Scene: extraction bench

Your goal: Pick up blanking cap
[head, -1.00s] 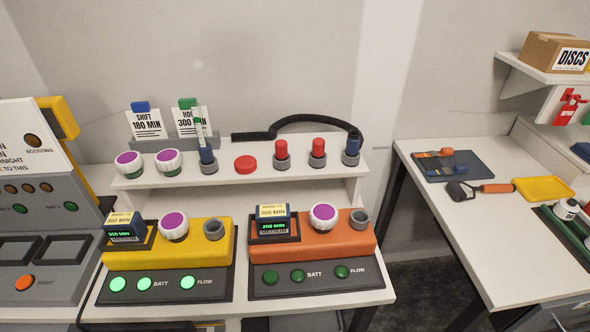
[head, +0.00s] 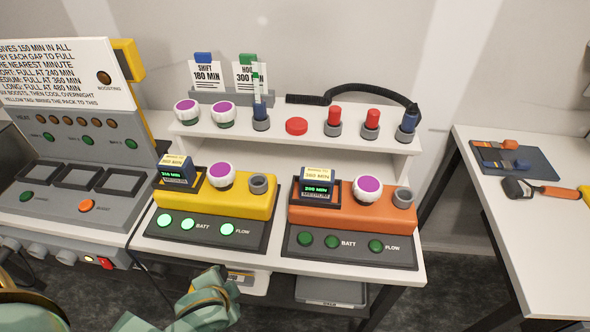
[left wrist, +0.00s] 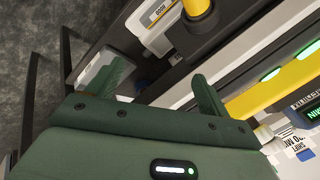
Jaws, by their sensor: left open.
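Two red caps, one (head: 334,116) and another (head: 372,119), stand upright in grey rings on the white raised shelf (head: 260,146). A low, round red piece (head: 297,126) sits left of them. I cannot tell which of these is the blanking cap. My left gripper (head: 212,288) is at the bottom of the head view, in front of and below the bench edge, well away from the caps. In the left wrist view its green fingers (left wrist: 158,76) are apart with nothing between them. My right gripper is out of view.
A yellow unit (head: 225,203) and an orange unit (head: 345,216) stand before the shelf. Blue-ended connectors (head: 408,122) and a black hose (head: 375,93) flank the caps. A grey charger (head: 60,190) is at left; another table (head: 530,235) is at right.

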